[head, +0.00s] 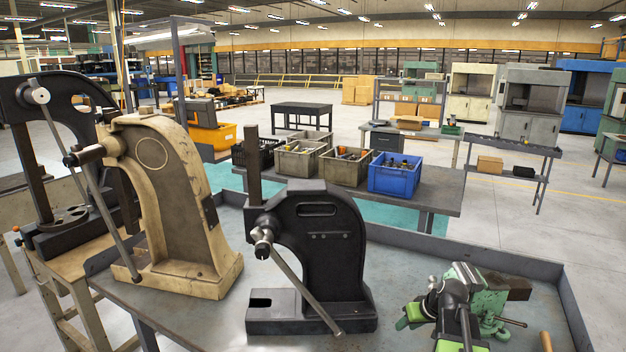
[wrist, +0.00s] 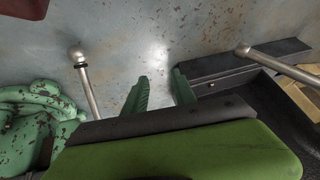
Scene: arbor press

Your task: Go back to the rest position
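The black arbor press (head: 338,240) stands upright on the grey bench in the middle of the head view. Its silver lever (head: 300,288) slants down to the right, with its end low beside the base. In the wrist view, the lever rod (wrist: 285,67) and part of the black base (wrist: 225,78) show at the right. My gripper (wrist: 160,92) has its two green ribbed fingers apart, with only bench top visible between them. It is to the right of the press, close to the green vise. In the head view its fingertips are hard to make out.
The green vise (head: 492,302) is bolted at the bench's right; its worn body (wrist: 35,115) shows left in the wrist view, with its handle. A tan press (head: 175,200) stands left. The bench has a raised rim (head: 480,255). A blue crate (head: 394,177) stands on the table behind.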

